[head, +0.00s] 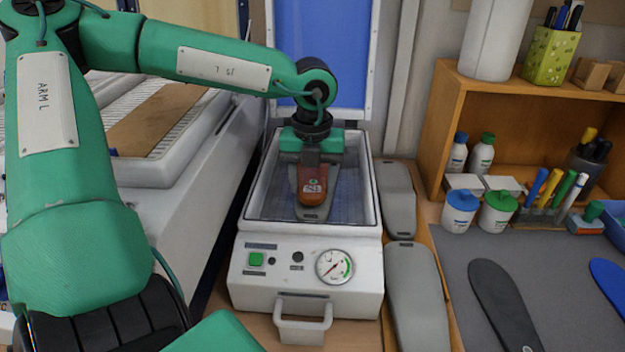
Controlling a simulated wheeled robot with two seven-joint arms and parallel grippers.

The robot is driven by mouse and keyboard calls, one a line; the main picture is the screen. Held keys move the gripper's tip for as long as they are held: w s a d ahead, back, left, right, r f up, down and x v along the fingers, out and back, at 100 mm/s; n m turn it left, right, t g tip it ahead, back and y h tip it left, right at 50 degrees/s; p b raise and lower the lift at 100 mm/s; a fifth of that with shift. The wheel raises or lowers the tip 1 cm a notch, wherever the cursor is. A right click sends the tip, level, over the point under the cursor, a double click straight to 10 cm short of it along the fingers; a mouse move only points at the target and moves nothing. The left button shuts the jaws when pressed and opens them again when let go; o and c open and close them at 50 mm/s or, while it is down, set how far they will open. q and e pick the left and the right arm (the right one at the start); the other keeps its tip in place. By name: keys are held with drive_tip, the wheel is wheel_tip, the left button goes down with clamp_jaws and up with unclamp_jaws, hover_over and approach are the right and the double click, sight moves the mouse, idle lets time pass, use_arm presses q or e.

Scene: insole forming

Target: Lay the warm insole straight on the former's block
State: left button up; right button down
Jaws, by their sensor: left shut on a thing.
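My left gripper (310,168) reaches down into the open white former (249,220) from behind. It is shut on a red-brown insole (314,188) with a pale printed mark on it. The insole is over the grey block (313,213) inside the former and looks roughly in line with it. The block's near end shows below the insole. The gripper hides the far end of the insole, and I cannot tell whether the insole touches the block. My right gripper is not in view.
The former has a front handle (303,328), a green button and a gauge (335,267). Grey blocks (415,300) lie close on its right. A dark insole (505,308) and a blue one (611,275) lie on the grey mat. A wooden shelf (440,130) stands behind bottles and pens.

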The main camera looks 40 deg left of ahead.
use_arm(q)
drive_tip(key=shift+f+b, duration=0.35)
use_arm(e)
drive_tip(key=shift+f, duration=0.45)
use_arm(q)
drive_tip(key=o, duration=1.1)
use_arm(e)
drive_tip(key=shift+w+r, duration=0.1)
use_arm(q)
drive_tip(key=shift+w+r, duration=0.1)
drive_tip(key=shift+r, duration=0.6)
wheel_tip(320, 180, up, 12)
drive_tip(key=shift+r+b, duration=0.2)
drive_tip(key=shift+b, duration=0.2)
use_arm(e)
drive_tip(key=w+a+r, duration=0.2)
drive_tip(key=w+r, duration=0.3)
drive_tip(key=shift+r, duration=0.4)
